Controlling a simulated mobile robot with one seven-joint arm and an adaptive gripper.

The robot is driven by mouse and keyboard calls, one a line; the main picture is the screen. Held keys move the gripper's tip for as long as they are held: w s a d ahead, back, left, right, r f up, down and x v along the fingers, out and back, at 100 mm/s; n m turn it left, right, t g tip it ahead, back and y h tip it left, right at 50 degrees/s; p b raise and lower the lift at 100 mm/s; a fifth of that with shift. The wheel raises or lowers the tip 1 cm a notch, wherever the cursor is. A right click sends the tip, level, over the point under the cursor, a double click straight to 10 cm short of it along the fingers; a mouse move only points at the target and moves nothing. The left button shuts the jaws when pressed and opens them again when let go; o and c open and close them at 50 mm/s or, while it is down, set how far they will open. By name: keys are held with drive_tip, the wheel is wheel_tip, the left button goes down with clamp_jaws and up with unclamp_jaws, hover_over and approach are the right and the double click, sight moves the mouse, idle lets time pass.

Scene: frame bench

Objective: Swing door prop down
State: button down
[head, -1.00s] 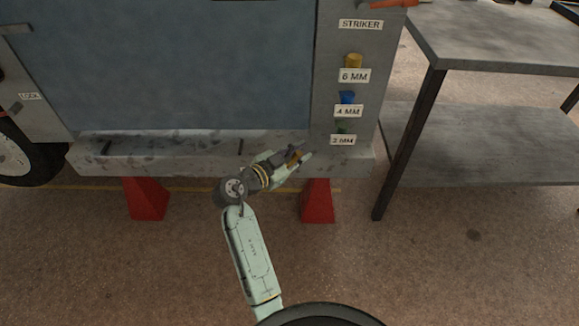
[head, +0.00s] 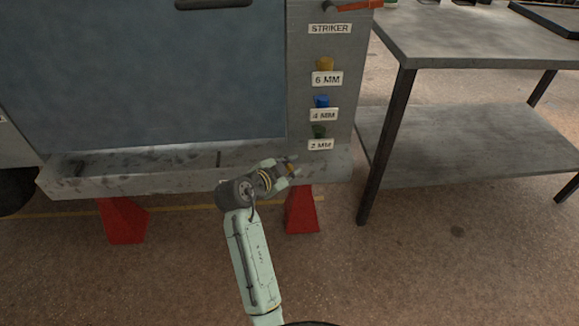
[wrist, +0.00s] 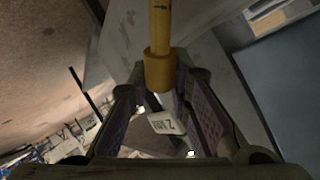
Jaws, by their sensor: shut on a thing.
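My gripper (head: 290,166) is low in front of the bench's lower right sill, below the 2 MM label. In the wrist view, my gripper (wrist: 165,82) has its fingers on either side of the thick collar at the end of a yellow rod (wrist: 161,35) and is shut on it. The rod bears a dark arrow mark and runs out of the top of that view. In the head view only a small yellow bit shows at the fingers. I cannot tell whether this rod is the door prop. The blue-grey door panel (head: 150,75) stands upright, with a dark handle (head: 213,4).
Yellow, blue (head: 321,101) and dark green knobs sit on the right post, above labels 6 MM, 4 MM and 2 MM (head: 320,144). An orange lever (head: 355,6) is above STRIKER. Red stands (head: 302,210) are under the sill. A grey two-shelf table (head: 480,45) stands right.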

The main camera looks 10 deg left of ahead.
drive_tip(key=c, duration=1.4)
unclamp_jaws()
drive_tip(key=shift+c, duration=0.2)
drive_tip(key=v, duration=1.2)
drive_tip(key=shift+c, duration=0.6)
